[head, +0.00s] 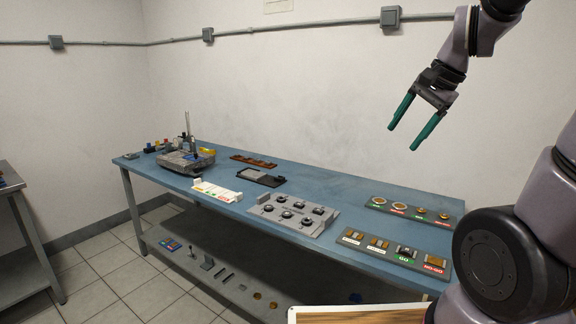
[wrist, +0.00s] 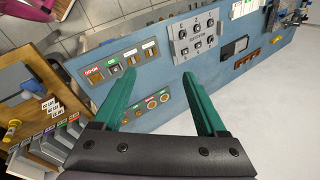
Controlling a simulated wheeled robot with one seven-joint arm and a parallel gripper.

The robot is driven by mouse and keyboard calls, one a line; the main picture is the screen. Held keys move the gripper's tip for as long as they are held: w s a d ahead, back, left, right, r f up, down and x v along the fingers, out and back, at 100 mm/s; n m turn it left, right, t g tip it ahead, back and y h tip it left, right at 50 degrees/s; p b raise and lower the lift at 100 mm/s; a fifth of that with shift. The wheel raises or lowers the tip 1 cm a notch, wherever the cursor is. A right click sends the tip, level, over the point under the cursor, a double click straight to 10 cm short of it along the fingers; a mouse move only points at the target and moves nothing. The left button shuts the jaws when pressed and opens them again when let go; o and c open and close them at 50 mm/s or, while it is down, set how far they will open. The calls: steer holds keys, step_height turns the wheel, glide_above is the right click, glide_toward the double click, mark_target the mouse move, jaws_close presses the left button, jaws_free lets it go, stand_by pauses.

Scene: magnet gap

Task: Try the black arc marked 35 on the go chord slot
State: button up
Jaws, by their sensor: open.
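My gripper (head: 402,138) has two green fingers, spread and empty, high above the right part of the blue bench. It also shows in the wrist view (wrist: 158,75). Several small black pieces sit on a grey plate (head: 262,212) at mid-bench; it is also in the wrist view (wrist: 178,50). Their markings are too small to read, so I cannot tell which is the arc marked 35. A grey gauge board (head: 380,254) at the front right has a dark block (head: 405,250) by a green GO label (head: 404,259) and a brown block by a red NO-GO label.
A second board (head: 408,212) with round brass-coloured gauges lies behind the GO board. A white tray (head: 216,193), a black tray (head: 262,179) and a grey machine (head: 186,160) stand further left. The bench between boards and wall is mostly clear. A wooden-topped surface (head: 355,316) is at the near edge.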

steer(key=s+a+r+n+t+h, duration=0.1)
steer(key=s+a+r+n+t, duration=0.1)
steer(key=s+r+n, duration=0.4)
steer(key=s+n, duration=0.1)
steer(key=s, duration=0.2)
steer(key=shift+s+r+t, duration=0.2)
steer(key=shift+t, duration=0.2)
